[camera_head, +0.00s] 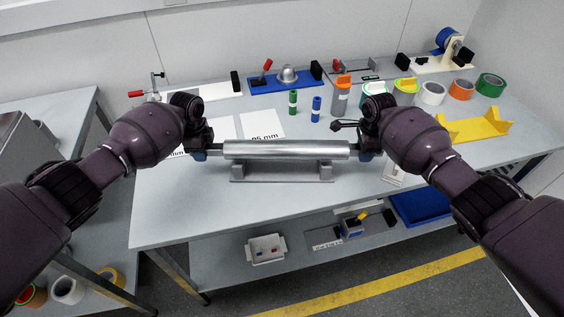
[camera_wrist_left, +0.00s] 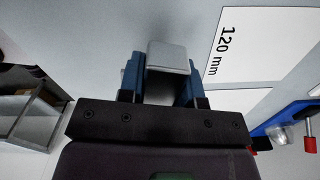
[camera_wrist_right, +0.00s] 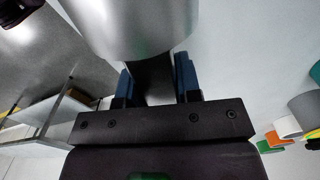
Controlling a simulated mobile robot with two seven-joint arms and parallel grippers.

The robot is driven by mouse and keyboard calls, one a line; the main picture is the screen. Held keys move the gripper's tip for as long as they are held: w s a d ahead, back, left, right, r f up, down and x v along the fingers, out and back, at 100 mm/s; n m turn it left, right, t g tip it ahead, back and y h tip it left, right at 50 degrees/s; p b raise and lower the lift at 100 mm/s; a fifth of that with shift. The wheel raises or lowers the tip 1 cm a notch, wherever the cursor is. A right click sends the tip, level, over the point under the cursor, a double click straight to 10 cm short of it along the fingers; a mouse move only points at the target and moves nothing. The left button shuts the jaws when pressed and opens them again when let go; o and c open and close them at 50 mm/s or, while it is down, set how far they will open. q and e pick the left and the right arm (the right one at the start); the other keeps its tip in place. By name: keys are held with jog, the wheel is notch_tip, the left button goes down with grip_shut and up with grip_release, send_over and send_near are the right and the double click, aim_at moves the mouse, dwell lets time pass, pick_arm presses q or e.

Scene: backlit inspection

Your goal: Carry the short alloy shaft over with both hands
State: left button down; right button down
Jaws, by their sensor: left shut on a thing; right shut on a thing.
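The short alloy shaft (camera_head: 286,149) lies level across the middle of the head view, a shiny silver cylinder with thinner ends. My left gripper (camera_head: 210,152) is shut on its left end, and my right gripper (camera_head: 364,152) is shut on its right end. In the left wrist view a grey squarish piece (camera_wrist_left: 169,57) shows between the blue fingers. In the right wrist view the thick shaft body (camera_wrist_right: 140,25) fills the top, with a dark narrower end between the fingers. A grey cradle (camera_head: 282,178) is directly below the shaft; whether they touch I cannot tell.
The table (camera_head: 175,215) also holds size cards (camera_head: 262,124), green and blue cylinders (camera_head: 316,106), a blue fixture (camera_head: 283,82), tape rolls (camera_head: 461,89) and a yellow stand (camera_head: 474,128). A lower shelf carries a white bin (camera_head: 266,249) and a blue tray (camera_head: 420,207). The table's front left is clear.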

pick_arm(q)
jog(key=shift+a+f+b, duration=0.15)
jog(key=shift+f+b, duration=0.5)
jog(key=shift+f, duration=0.1)
pick_arm(e)
jog(key=shift+d+f, duration=0.1)
jog(key=shift+f, duration=0.6)
pick_arm(q)
jog(key=c, duration=1.3)
grip_release()
jog(key=shift+f, duration=0.2)
pick_arm(e)
jog(key=c, duration=1.3)
grip_release()
jog(key=shift+f, duration=0.25)
pick_arm(q)
jog(key=o, duration=0.5)
jog(key=shift+s+r, duration=0.1)
jog(key=shift+r, duration=0.05)
pick_arm(e)
jog(key=o, duration=0.5)
jog(key=shift+s+r, duration=0.15)
pick_arm(q)
notch_tip(320, 180, up, 12)
jog(key=shift+f, duration=0.1)
pick_arm(e)
jog(key=shift+r, duration=0.45)
notch_tip(320, 180, up, 11)
jog(key=shift+r, duration=0.1)
